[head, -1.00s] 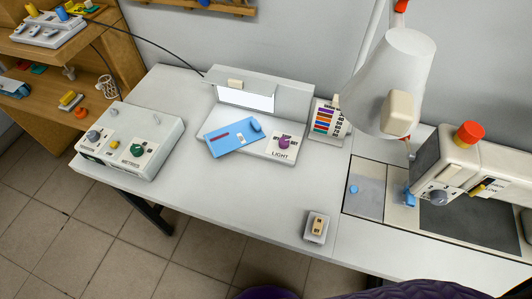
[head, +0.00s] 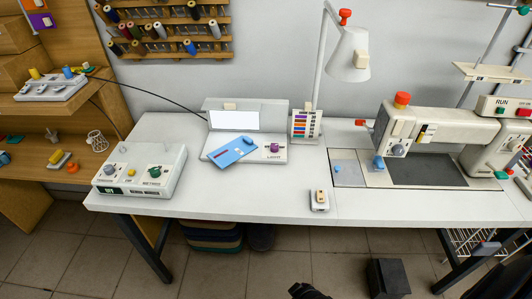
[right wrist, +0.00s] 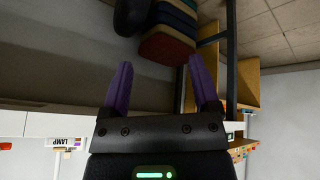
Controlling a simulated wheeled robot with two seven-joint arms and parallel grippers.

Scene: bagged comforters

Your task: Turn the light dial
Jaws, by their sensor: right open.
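The light dial (head: 275,147) is a small purple knob at the right end of a white light box (head: 262,157) in the head view. The word LIGHT is printed below it. My right gripper shows in the right wrist view (right wrist: 162,85), with two purple fingers spread apart and nothing between them. That view does not show the dial. The fingers appear near the space under the table, away from the dial. My left gripper is in neither view now.
A blue card (head: 232,151) lies on the light box, left of the dial. A control box (head: 140,174) stands at left, a sewing machine (head: 440,125) and lamp (head: 348,55) at right. A small switch box (head: 319,200) sits near the front edge. The table front is mostly clear.

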